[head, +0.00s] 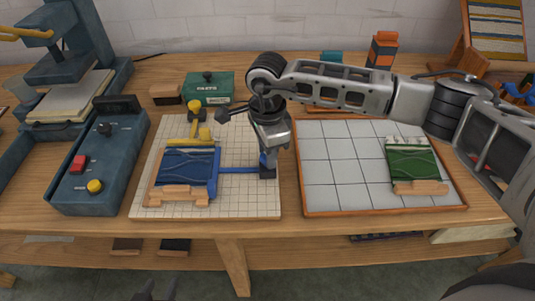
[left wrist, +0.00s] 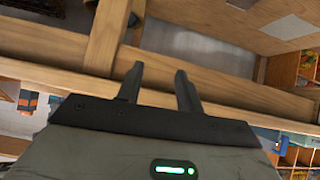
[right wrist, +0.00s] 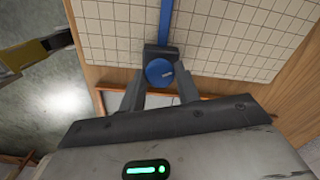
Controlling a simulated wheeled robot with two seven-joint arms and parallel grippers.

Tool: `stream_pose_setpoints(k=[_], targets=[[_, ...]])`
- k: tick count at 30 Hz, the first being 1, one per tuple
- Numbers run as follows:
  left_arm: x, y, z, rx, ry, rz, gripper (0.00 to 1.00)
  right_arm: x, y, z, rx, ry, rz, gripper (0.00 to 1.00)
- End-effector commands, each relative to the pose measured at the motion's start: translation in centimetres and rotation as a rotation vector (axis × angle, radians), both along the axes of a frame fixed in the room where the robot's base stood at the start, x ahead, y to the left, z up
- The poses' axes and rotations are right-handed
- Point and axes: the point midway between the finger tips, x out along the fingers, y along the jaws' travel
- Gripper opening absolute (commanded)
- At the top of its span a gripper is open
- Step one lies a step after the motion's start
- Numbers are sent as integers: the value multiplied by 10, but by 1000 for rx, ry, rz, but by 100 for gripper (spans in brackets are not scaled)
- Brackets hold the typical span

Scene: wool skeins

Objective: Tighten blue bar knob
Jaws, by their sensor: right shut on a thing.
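The blue bar (head: 240,170) runs to the right from a blue skein (head: 187,168) on a white gridded board (head: 235,205). Its round blue knob (right wrist: 159,72) sits at the bar's end, on a dark block. My right gripper (head: 267,168) reaches down at the bar's right end. In the right wrist view (right wrist: 160,88) its two fingers are shut on the knob, one at each side. My left gripper (head: 155,290) shows only partly at the bottom edge of the head view. In the left wrist view (left wrist: 158,78) its fingers stand apart and empty.
A tiled tray (head: 330,205) with a green skein (head: 412,163) lies to the right. A blue control box (head: 100,160) with red and yellow buttons stands to the left. A yellow clamp (head: 196,120) and a green box (head: 208,88) are behind the blue skein.

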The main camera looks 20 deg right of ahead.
Motion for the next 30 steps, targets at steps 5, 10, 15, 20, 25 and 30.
stream_pose_setpoints(k=[5,10,15,20,25,30], targets=[[0,-1,-7,-4,-6,-4,36,0,0,-2,0,-2,-166,9],[0,-2,-11,-6,-8,-9,36,1,0,-2,0,-3,-328,9],[-1,-3,-16,-6,-4,-13,36,1,0,-1,1,-3,-490,9],[1,-4,-17,-10,-14,-17,36,0,0,-1,0,-1,-642,9],[2,-5,-19,-21,-22,-16,36,1,0,-1,0,-2,-804,9],[4,-6,-21,-32,-30,-14,36,1,0,-1,-1,-2,-965,9]])
